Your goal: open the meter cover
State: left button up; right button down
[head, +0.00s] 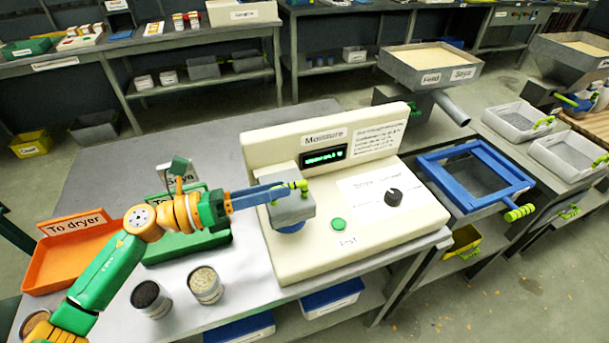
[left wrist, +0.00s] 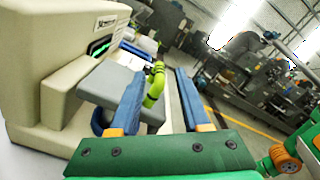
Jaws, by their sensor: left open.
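The cream moisture meter (head: 330,240) stands on the table, with a lit green display, a green button and a black knob. Its grey cover (head: 293,212) sits down over a blue round part at the meter's left side. The cover has a bright green handle (left wrist: 154,84). My left gripper (head: 298,187) is at the handle, reaching in from the left above the cover. In the left wrist view its two blue fingers (left wrist: 160,92) are apart, with the handle between them; I cannot tell whether they touch it. My right gripper is not in view.
Left of the meter are an orange "To dryer" tray (head: 68,255), a green tray (head: 190,243) and two sample cups (head: 205,285). A blue frame with a green handle (head: 475,178) lies to the right. The table behind the trays is clear.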

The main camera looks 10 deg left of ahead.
aim_at(303, 182)
pick_arm(q)
jog(key=p+x, duration=0.1)
jog(key=x, duration=0.4)
jog(key=shift+w+d+r+p, duration=0.15)
jog(key=shift+w+d+p, duration=0.1)
jog(key=shift+p, duration=0.15)
jog(key=shift+w+d, duration=0.15)
jog(key=shift+d, duration=0.1)
jog(key=shift+w+f, duration=0.1)
jog(key=shift+f, duration=0.1)
grip_shut()
dwell(0.6)
